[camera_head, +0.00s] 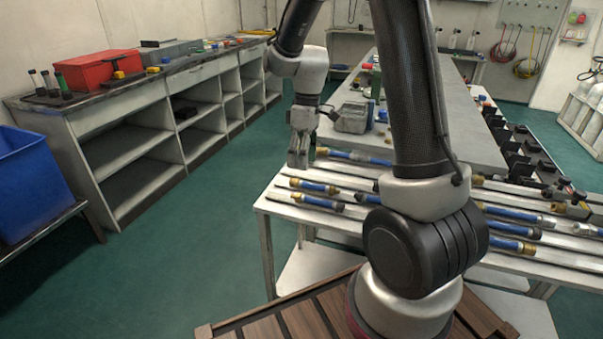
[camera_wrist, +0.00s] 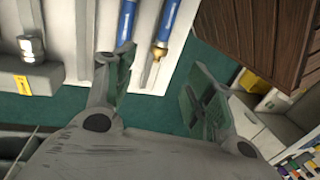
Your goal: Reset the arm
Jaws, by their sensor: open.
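My arm rises from its base in the middle of the head view and bends over to the left. My gripper (camera_head: 299,160) hangs near the left end of the white bench (camera_head: 285,203), close to the blue tubes. In the wrist view my gripper (camera_wrist: 155,85) has its two fingers spread apart, with nothing between them. A blue tube with a brass end (camera_wrist: 160,50) shows beyond the fingers, and another blue tube (camera_wrist: 126,22) lies beside the left finger. Neither is held. Part of the bench is hidden behind my arm.
Several blue tubes (camera_head: 320,202) lie in rows on the bench. A grey device (camera_head: 353,117) stands on the grey table behind. A shelf counter (camera_head: 130,147) with a red box (camera_head: 95,70) runs along the left wall, near a blue bin (camera_head: 30,175). Green floor (camera_head: 190,250) is clear between.

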